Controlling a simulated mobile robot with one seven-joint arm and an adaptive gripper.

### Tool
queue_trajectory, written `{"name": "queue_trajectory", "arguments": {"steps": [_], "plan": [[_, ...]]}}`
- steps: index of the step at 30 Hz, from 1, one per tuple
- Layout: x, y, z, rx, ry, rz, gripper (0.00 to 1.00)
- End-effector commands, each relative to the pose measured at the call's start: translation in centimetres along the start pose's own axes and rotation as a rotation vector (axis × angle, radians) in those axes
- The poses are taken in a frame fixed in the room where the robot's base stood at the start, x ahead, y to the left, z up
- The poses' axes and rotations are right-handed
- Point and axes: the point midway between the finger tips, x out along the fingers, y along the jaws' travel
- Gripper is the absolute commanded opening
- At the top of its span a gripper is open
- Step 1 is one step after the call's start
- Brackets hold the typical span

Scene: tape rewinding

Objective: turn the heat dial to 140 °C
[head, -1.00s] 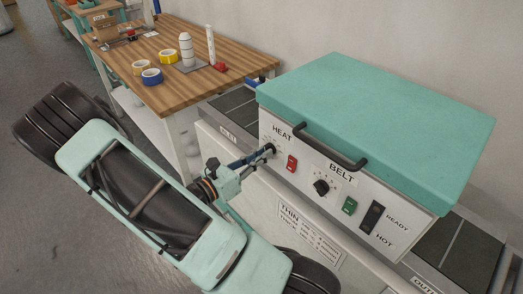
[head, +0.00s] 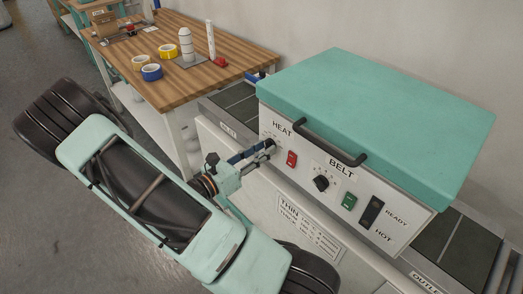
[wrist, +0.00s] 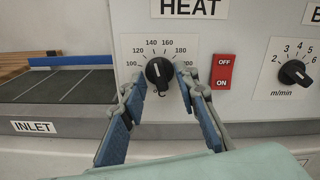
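The heat dial (wrist: 158,72) is a round black knob with a white pointer line, on the white panel under the HEAT label (wrist: 190,8). Its pointer tilts slightly left of straight up, toward the 140 mark (wrist: 151,43). My gripper (wrist: 161,80) is open, with one finger on each side of the knob. A small gap shows between each fingertip and the knob. In the head view my gripper (head: 268,147) is at the panel and largely hides the dial.
A red OFF/ON switch (wrist: 222,70) sits close to the right of the right finger. The belt dial (wrist: 294,73) is farther right. The inlet belt (wrist: 60,85) lies to the left. A black handle (head: 330,146) juts out above the panel.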

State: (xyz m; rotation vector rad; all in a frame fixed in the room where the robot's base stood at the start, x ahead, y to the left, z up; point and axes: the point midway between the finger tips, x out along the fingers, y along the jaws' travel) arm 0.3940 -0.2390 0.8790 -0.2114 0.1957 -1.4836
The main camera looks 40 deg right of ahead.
Motion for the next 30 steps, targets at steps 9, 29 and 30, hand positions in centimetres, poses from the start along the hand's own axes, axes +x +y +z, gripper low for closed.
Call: {"name": "queue_trajectory", "arguments": {"steps": [9,29,30], "plan": [[-4.5,0.2,0.0,0.001,0.001,0.007,0.28],[-12.1,0.0,0.0,0.000,0.001,0.001,0.28],[-12.1,0.0,0.0,0.000,0.001,0.001,0.28]]}}
